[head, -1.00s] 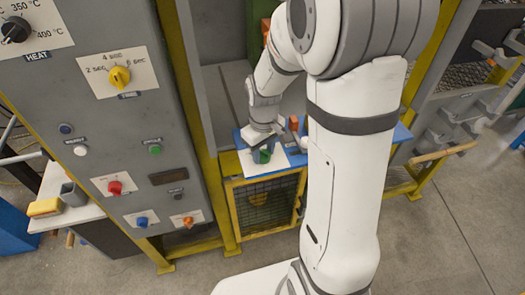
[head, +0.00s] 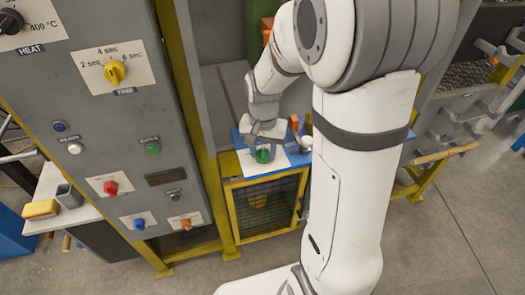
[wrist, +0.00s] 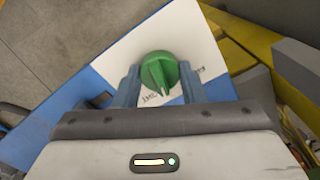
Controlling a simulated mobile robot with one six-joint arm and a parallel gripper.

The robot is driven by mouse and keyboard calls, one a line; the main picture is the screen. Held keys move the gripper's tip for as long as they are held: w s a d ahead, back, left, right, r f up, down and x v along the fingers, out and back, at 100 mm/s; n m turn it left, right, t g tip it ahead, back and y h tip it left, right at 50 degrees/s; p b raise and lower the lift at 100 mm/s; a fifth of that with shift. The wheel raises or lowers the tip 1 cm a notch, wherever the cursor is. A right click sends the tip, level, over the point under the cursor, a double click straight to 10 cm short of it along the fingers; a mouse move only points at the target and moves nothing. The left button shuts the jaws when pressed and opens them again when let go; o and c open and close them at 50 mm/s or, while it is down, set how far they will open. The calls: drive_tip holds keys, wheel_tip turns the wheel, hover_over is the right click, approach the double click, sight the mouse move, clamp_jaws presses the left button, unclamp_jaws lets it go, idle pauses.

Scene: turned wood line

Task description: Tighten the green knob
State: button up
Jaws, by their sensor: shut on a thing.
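The green knob (wrist: 160,68) has a raised ridge and sits on a white plate (wrist: 188,28) with dark lettering, partly hidden. In the wrist view my gripper (wrist: 158,80) has one blue-grey finger on each side of the knob and is shut on it. In the head view the knob (head: 263,156) shows just below my gripper (head: 262,147), on the white plate at the front of a blue-topped bench (head: 238,139).
A grey control panel (head: 85,180) with a yellow dial (head: 115,72) and several coloured buttons stands at the left. A yellow-framed mesh cage (head: 265,205) is under the bench. Open floor lies at the right.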

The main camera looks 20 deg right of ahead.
sight(263, 151)
drive_tip(key=m, duration=0.5)
drive_tip(key=shift+m+b, duration=0.3)
drive_tip(key=shift+b, duration=0.05)
idle(0.3)
drive_tip(key=o, duration=1)
wheel_tip(263, 151, up, 8)
drive_tip(key=shift+f, duration=0.1)
